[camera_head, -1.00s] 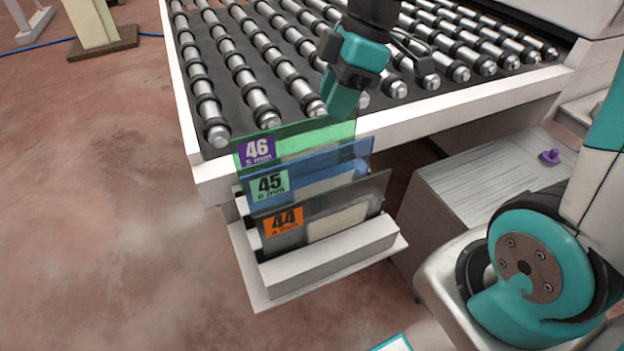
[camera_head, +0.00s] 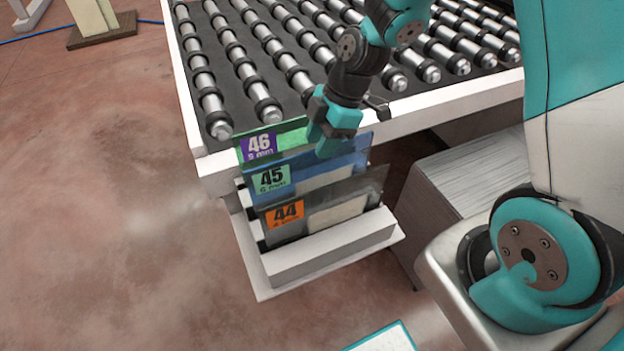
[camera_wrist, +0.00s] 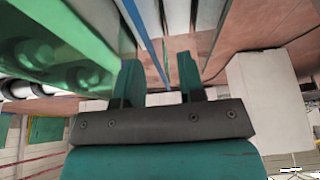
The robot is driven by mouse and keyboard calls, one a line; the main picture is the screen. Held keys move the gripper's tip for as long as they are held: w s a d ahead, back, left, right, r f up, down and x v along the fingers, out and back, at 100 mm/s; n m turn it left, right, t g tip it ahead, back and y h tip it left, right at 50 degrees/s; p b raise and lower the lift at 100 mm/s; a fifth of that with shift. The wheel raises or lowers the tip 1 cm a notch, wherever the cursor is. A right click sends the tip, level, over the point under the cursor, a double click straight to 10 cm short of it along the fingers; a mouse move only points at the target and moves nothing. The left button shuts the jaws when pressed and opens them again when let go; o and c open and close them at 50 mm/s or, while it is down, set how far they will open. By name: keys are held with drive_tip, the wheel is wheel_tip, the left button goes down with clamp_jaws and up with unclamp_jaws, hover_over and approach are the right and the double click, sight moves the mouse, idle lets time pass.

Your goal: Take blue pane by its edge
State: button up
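The blue pane (camera_head: 304,177), labelled 45, stands upright in the rack between the green pane (camera_head: 285,138) behind and the grey pane (camera_head: 340,199) in front. My gripper (camera_head: 325,147) is over the right part of the blue pane's top edge and hides some of it. In the wrist view my gripper (camera_wrist: 159,85) has its two fingers apart. The blue edge (camera_wrist: 138,27) runs down toward the gap between the fingers, with the green pane (camera_wrist: 60,35) at the left. I cannot tell whether either finger touches glass.
The white rack (camera_head: 330,247) hangs at the front of the roller table (camera_head: 440,110), whose white rim is close behind my gripper. A grey cabinet (camera_head: 450,200) stands right of the rack. Open floor (camera_head: 100,220) lies to the left.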

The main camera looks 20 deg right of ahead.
sight(310, 159)
drive_tip(key=shift+p+x, duration=0.75)
drive_tip(key=shift+x, duration=1.8)
drive_tip(key=shift+w+a, duration=0.15)
drive_tip(key=shift+w, duration=0.05)
clamp_jaws()
drive_tip(key=shift+r, duration=0.15)
